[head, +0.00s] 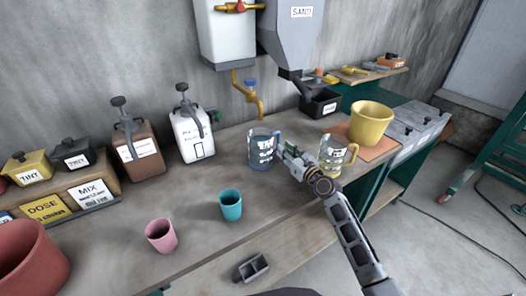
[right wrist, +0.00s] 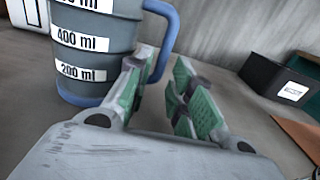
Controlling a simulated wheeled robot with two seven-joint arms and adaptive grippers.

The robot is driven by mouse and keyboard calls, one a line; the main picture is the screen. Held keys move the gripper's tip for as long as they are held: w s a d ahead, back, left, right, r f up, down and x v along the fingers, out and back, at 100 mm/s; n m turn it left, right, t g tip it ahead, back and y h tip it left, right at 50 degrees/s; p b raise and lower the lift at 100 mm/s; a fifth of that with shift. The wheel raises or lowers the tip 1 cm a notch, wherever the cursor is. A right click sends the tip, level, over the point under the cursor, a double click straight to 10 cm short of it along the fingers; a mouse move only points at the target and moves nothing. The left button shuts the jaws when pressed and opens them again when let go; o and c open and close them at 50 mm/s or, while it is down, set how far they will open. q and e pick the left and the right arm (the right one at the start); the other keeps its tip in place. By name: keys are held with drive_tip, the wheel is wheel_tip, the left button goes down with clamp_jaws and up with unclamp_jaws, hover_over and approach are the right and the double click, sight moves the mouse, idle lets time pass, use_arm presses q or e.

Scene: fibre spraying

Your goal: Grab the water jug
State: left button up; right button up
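The water jug (head: 261,152) is a clear grey-blue measuring jug with a blue handle, standing upright on the bench under the brass tap. In the right wrist view the jug (right wrist: 96,52) is close at the left, with ml labels, and its blue handle (right wrist: 168,42) points toward my fingers. My right gripper (head: 291,153) is beside the handle, on the jug's right. Its green-padded fingers (right wrist: 160,95) are apart, and the handle's lower part shows in or just beyond the gap. I cannot tell whether they touch. My left gripper is not in view.
A similar jug with a yellow handle (head: 335,155) stands just right of my right gripper. A yellow pot (head: 370,123) and black bin (head: 321,104) are behind. A teal cup (head: 231,204) and pink cup (head: 161,236) stand at the front, with clear bench between.

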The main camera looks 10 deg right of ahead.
drive_tip(key=shift+w, duration=0.15)
drive_tip(key=shift+x, duration=1.55)
drive_tip(key=shift+b+x, duration=0.3)
drive_tip(key=shift+x, duration=0.55)
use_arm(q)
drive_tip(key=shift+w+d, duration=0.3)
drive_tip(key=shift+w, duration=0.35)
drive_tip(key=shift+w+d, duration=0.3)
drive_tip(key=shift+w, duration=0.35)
use_arm(e)
drive_tip(key=shift+f, duration=0.1)
drive_tip(key=c, duration=0.5)
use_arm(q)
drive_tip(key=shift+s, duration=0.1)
use_arm(e)
clamp_jaws()
drive_tip(key=shift+w, duration=0.1)
